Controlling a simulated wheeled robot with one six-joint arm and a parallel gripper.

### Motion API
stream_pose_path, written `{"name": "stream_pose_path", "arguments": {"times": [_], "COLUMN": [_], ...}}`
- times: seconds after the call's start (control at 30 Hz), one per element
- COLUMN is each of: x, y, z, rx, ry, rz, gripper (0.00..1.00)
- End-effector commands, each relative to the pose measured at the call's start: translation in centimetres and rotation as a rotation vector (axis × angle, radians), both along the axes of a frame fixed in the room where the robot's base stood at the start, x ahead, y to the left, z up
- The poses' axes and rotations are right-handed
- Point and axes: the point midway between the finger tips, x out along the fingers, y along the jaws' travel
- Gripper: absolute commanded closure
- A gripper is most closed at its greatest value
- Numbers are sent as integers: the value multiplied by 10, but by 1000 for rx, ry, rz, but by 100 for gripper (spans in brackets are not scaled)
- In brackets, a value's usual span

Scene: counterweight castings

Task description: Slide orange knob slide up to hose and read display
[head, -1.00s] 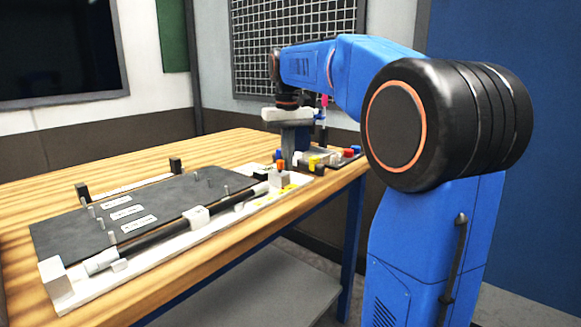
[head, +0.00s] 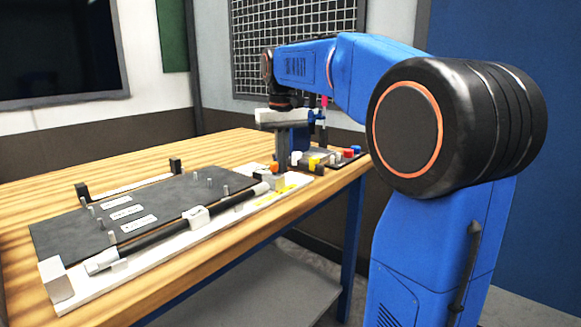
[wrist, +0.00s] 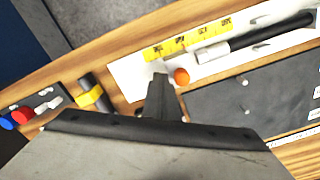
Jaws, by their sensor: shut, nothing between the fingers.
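The orange knob (head: 274,167) stands at the right end of the white fixture base (head: 165,265). In the wrist view the knob (wrist: 181,76) is just right of my gripper's fingertips (wrist: 160,82); I cannot tell if they touch. My gripper (head: 283,160) points down, shut and empty, by that end of the base. The black hose (head: 170,236) lies along the front of the base. Its pale end (wrist: 212,53) is right of the knob in the wrist view, with a gap between. A yellow scale (wrist: 187,42) lies alongside; its figures are too blurred to read. I cannot identify a separate display.
A black plate (head: 140,210) with several metal pegs and white labels lies behind the hose. A dark tray with red (head: 347,153) and blue knobs and a yellow-banded dark cylinder (wrist: 94,94) are beyond the base's right end. The wooden table's back (head: 180,150) is clear.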

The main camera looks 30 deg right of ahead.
Motion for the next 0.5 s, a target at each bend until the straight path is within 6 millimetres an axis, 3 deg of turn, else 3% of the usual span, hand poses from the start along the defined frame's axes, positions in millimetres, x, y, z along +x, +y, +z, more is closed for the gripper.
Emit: {"name": "stream_pose_path", "arguments": {"times": [0.5], "x": [-4], "y": [12], "z": [0], "rx": [0], "ry": [0], "rz": [1], "gripper": [100]}}
